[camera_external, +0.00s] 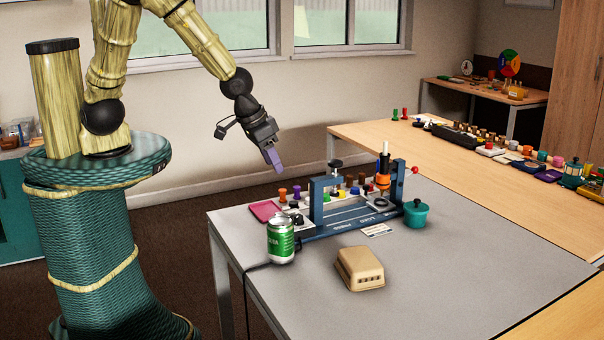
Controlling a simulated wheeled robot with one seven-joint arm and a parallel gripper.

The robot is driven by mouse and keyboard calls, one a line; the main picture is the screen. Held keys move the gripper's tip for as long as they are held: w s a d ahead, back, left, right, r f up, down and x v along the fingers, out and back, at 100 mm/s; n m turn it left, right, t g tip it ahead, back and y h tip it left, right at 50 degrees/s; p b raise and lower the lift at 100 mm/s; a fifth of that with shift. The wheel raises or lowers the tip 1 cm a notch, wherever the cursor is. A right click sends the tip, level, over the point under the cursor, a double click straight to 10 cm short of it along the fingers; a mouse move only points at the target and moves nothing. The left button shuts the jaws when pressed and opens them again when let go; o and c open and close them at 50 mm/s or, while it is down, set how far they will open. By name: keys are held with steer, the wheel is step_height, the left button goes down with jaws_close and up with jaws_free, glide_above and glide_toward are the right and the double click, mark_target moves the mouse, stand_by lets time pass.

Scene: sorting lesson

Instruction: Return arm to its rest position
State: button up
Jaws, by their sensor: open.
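My gripper (272,157) hangs at the end of my arm, with purple fingers pointing down and to the right. It is in the air at the left back of the grey table (460,285), apart from everything on it. Nothing shows between the fingers, and they are seen nearly edge-on. My arm reaches from the teal base on the left, up past the top edge of the picture and down again to the gripper.
On the table stand a green can (280,241), a blue press frame (345,225), a tan box (360,268), a teal pot (416,213) and a pink tray (265,210). Several small pegs sit behind the frame. The table's right front is clear. A wooden bench (470,180) runs behind.

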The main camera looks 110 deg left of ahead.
stand_by(0.3)
steer(key=s+d+r+m+h+p, duration=0.1)
steer(key=s+d+r+m, duration=0.3)
steer(key=s, duration=0.4)
steer(key=s+d+r+m+h+p, duration=0.2)
steer(key=s+d+r+m, duration=0.2)
steer(key=s, duration=0.4)
steer(key=shift+r+g, duration=0.3)
steer(key=shift+r, duration=0.1)
steer(key=shift+s, duration=0.1)
stand_by(1.9)
